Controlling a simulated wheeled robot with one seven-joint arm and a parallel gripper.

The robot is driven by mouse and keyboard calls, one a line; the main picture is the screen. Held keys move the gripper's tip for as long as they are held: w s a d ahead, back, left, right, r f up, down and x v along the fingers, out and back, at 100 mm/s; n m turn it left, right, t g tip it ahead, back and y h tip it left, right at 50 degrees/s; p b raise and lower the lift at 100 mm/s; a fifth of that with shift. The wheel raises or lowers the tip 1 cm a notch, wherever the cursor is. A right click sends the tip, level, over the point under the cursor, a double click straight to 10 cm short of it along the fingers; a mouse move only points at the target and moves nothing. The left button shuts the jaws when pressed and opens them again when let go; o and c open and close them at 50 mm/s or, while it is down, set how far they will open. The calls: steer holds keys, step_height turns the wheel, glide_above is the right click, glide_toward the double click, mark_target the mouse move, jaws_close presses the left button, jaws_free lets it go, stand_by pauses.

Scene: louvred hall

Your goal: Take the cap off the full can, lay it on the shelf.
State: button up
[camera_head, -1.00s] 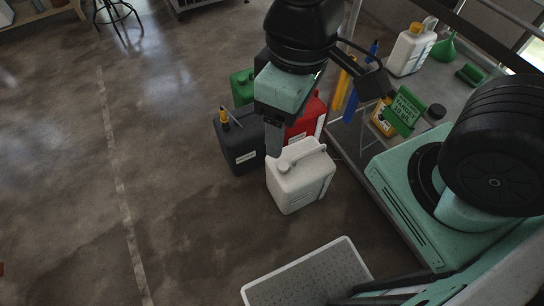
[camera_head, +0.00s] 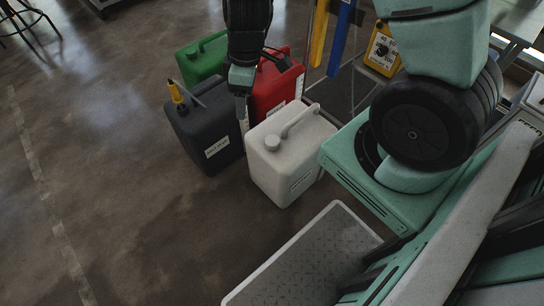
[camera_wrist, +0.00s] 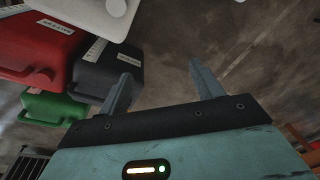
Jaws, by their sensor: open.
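Several jerrycans stand on the floor: a white can (camera_head: 290,165) with a white cap (camera_head: 271,143), a dark grey can (camera_head: 208,130) with a yellow-tipped spout (camera_head: 176,92), a red can (camera_head: 275,85) and a green can (camera_head: 203,58). Their labels are too small to read surely, so I cannot tell which is full. My gripper (camera_head: 240,104) points down among the cans, beside the dark one. In the wrist view my gripper (camera_wrist: 160,78) is open with nothing between its fingers; the white (camera_wrist: 85,12), red (camera_wrist: 35,45), dark (camera_wrist: 105,68) and green (camera_wrist: 52,107) cans lie left of centre.
A grey textured platform (camera_head: 310,262) lies at the bottom. Yellow (camera_head: 320,35) and blue (camera_head: 341,40) upright bars and a yellow container (camera_head: 382,50) are at the upper right. My own body covers much of the right.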

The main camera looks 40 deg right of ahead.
steer(key=h+b, duration=0.1)
steer(key=b, duration=0.7)
glide_above(272, 140)
step_height(272, 140, down, 16)
steer(key=shift+n, duration=0.3)
step_height(272, 140, down, 10)
steer(key=b, duration=0.8)
steer(key=shift+b, duration=0.3)
steer(key=shift+r, duration=0.1)
steer(key=c, duration=1.2)
steer(key=n, duration=0.4)
steer(key=shift+n, duration=0.3)
steer(key=shift+c, duration=0.2)
